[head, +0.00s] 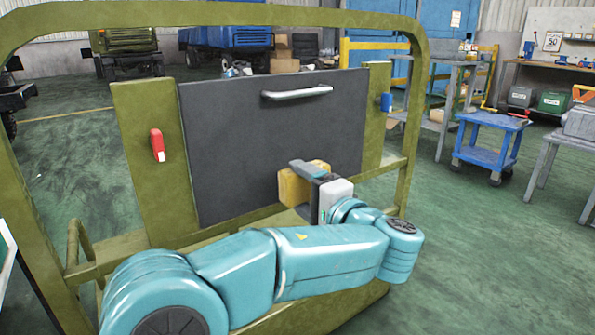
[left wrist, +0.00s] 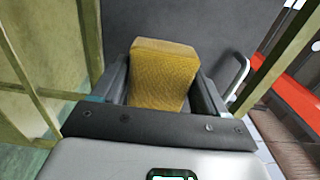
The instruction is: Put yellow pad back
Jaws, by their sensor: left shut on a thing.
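The yellow pad (head: 294,189) is a small yellow block in front of the lower right part of a dark grey panel. My left gripper (head: 312,172) is shut on the pad, and its wrist and fingers hide part of it in the head view. In the left wrist view the yellow pad (left wrist: 163,72) sits between the two fingers of the left gripper (left wrist: 160,85), with its textured face showing. The dark panel (left wrist: 200,25) lies beyond it. I cannot tell whether the pad touches the panel. My right gripper is not in view.
An olive tube frame surrounds the dark panel (head: 265,130), which has a silver handle (head: 297,92) on top. A red part (head: 157,145) is on the left olive post, a blue one (head: 386,102) on the right. A blue cart (head: 488,145) stands farther right on open green floor.

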